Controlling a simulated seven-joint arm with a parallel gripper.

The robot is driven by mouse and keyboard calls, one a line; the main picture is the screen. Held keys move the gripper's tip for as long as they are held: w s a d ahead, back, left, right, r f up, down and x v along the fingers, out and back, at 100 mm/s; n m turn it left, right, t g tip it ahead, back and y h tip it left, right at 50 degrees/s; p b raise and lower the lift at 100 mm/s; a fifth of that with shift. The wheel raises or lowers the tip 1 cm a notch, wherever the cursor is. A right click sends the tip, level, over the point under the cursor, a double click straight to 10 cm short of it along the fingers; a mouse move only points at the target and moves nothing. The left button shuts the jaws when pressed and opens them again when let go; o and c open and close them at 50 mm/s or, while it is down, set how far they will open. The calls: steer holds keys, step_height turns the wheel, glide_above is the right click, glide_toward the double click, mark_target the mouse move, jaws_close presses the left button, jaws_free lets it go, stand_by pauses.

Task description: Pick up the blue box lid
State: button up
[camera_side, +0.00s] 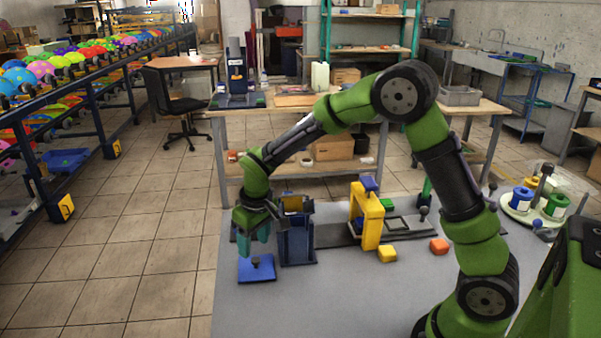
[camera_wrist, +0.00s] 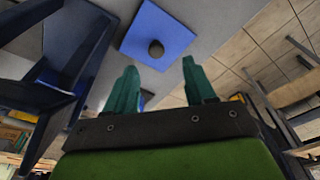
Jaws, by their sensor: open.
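The blue box lid (camera_side: 257,270) is a flat blue square with a dark round knob, lying on the grey table at its left front part. In the wrist view the lid (camera_wrist: 145,40) shows beyond my fingertips, with its knob near its middle. My gripper (camera_side: 255,243), with teal fingers, points down just above the lid in the side view. In the wrist view my gripper (camera_wrist: 157,75) is open, with a gap between the two fingers and nothing in it. The fingers look apart from the knob.
A dark blue open-framed stand (camera_side: 297,240) stands close to the right of the lid. The grey table (camera_side: 330,300) is clear in front.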

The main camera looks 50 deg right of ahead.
mark_target(256, 259)
steer(key=f, duration=0.5)
steer(key=shift+w+d, duration=0.15)
steer(key=shift+d, duration=0.1)
steer(key=shift+c, duration=0.3)
jaws_close()
